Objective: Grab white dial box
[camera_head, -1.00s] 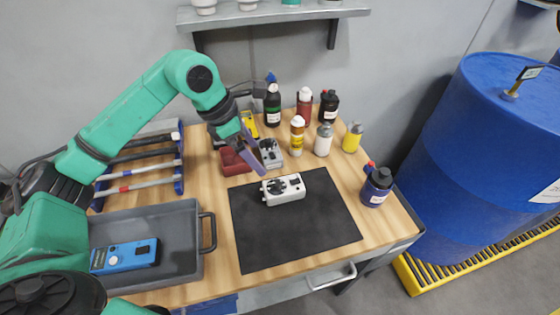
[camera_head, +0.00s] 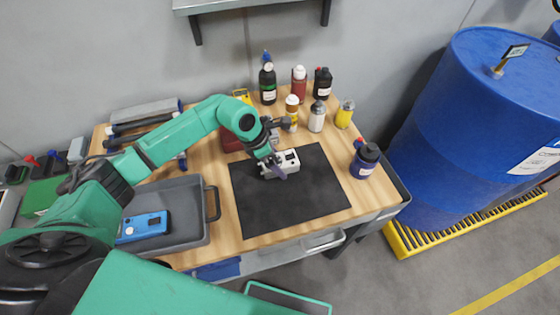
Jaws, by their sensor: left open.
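The white dial box (camera_head: 289,159) lies on the black mat (camera_head: 298,195), near the mat's back edge. Its left part is hidden behind my left gripper (camera_head: 277,170). The left gripper is open and points down at the box, over its left side. I cannot tell whether the fingers touch the box. My right gripper is not in view.
A grey tray (camera_head: 196,231) with a blue device (camera_head: 143,226) is at left on the wooden table. Several bottles, including a dark blue one (camera_head: 364,162), stand behind and right of the mat. A blue drum (camera_head: 460,120) stands right of the table.

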